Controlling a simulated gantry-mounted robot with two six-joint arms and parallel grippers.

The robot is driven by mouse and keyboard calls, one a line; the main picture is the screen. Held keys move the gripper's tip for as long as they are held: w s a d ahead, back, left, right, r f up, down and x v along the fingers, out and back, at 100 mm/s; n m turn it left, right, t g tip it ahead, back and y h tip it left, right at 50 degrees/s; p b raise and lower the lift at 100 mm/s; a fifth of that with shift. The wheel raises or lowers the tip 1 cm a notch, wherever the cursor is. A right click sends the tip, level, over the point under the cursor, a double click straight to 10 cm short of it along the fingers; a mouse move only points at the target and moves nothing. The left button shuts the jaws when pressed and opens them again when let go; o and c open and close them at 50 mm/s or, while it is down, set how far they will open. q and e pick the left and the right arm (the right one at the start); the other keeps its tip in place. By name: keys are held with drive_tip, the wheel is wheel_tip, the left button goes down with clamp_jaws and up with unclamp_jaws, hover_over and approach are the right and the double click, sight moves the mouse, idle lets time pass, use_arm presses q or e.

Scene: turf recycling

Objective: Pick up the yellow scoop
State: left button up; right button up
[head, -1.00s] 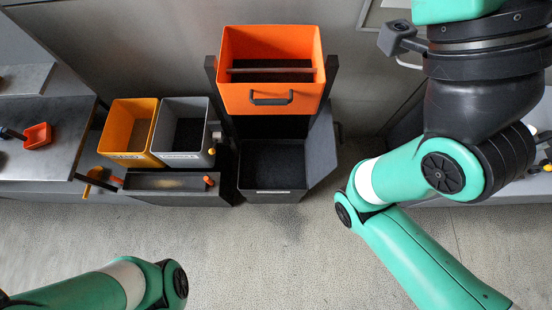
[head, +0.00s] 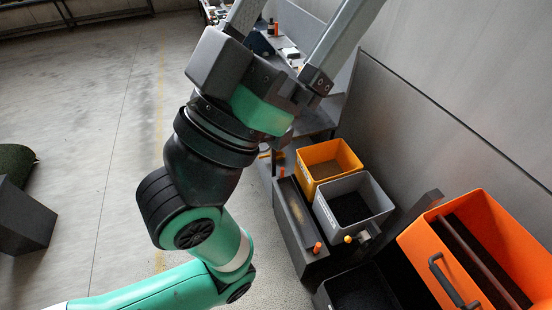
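My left arm reaches up the middle of the head view. Its gripper (head: 295,35) shows two grey fingers spread wide apart, running past the top edge, so the tips are cut off. I see nothing held between the visible parts. A small yellow-orange piece (head: 265,155) shows just right of my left wrist, beside the yellow bin; it may be part of the yellow scoop, but most of it is hidden and I cannot be sure. My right gripper is not in view.
A large orange bin (head: 480,245) is at the lower right. A workbench (head: 312,118) with small items runs to the back. Open floor (head: 95,110) lies left.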

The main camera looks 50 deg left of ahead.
use_arm(q)
drive_tip(key=shift+c, duration=0.2)
idle(0.3)
drive_tip(key=c, duration=0.8)
